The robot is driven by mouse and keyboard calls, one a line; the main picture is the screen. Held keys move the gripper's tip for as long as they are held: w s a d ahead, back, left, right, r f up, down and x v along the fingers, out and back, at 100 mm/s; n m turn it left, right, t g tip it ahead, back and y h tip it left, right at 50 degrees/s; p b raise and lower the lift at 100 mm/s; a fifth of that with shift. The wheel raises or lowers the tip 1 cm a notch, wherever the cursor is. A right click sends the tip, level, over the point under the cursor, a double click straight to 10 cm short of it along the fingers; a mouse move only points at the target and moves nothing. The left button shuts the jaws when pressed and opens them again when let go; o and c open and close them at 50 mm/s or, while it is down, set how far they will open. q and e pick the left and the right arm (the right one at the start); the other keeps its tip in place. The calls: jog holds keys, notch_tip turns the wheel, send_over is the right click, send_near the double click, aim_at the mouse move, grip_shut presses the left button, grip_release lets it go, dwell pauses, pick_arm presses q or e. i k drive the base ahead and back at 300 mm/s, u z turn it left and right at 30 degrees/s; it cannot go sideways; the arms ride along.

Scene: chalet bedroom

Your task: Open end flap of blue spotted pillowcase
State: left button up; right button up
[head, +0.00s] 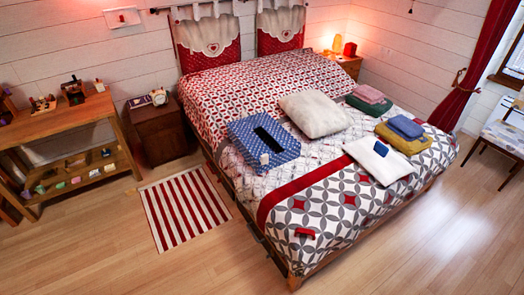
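The blue spotted pillowcase (284,150) lies on the bed, left of the white pillow. A long black shape, like a dark slot, runs along its middle; I cannot tell whether it is an opening or something lying on top. A small white object (264,159) sits at its near edge. The end flap cannot be made out clearly at this distance. Neither of my grippers shows in the head view.
The bed (330,195) also bears a cream pillow (314,114), folded cloths in pink, green, blue and yellow, and a white flat item (372,163). A striped rug (184,209) lies left of the bed. A wooden shelf table (65,118) stands far left. Floor in front is clear.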

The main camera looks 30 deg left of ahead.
aim_at(266, 163)
jog(key=u, duration=0.5)
jog(key=i, duration=0.7)
jog(key=u, duration=0.75)
